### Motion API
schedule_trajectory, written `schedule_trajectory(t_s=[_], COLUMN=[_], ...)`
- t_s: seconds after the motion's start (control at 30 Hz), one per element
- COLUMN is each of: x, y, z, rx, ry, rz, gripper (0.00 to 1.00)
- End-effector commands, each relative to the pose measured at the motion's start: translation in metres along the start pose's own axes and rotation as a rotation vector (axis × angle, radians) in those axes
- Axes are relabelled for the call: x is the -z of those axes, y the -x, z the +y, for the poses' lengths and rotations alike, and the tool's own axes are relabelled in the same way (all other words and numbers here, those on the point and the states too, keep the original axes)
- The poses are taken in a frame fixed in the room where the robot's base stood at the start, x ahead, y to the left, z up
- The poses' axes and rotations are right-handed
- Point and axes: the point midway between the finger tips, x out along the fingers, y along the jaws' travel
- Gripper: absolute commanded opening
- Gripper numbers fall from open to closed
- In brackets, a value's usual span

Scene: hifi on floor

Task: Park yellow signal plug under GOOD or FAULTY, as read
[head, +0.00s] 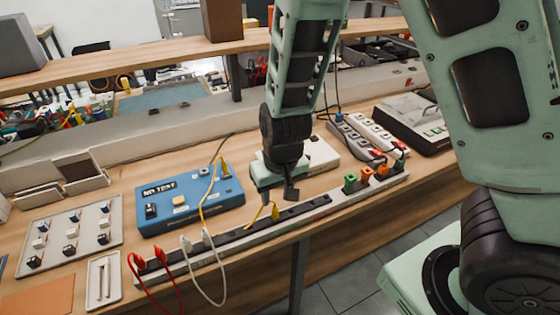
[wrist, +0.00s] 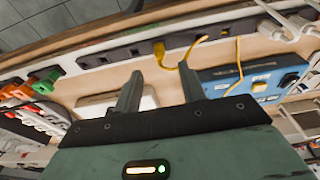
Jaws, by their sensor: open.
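A yellow plug (head: 275,211) stands at the long dark socket rail (head: 318,203); its short yellow lead loops to the left. In the wrist view the yellow plug (wrist: 159,50) lies just beyond my fingertips, near the middle of the gap. A blue tester box (head: 212,195) left of my gripper has a label reading NO TEST. Another yellow plug (head: 224,167) is on its top right. I cannot read any GOOD or FAULTY labels.
A white box (head: 321,154) lies behind my gripper. A switch panel (head: 75,235) and small tray (head: 103,283) are left.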

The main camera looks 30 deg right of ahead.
Motion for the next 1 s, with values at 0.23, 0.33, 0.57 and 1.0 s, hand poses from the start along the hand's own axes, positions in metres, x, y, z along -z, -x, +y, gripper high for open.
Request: schedule_trajectory(t_s=[0.23, 0.33, 0.57, 1.0], x=[0.001, 0.0, 0.0, 0.003], y=[0.063, 0.08, 0.101, 0.123], z=[-0.001, -0.001, 0.0, 0.001], rx=[0.003, 0.002, 0.0, -0.001], ry=[0.004, 0.003, 0.0, 0.0], rz=[0.002, 0.001, -0.001, -0.001], gripper=[0.41, 0.41, 0.41, 0.41])
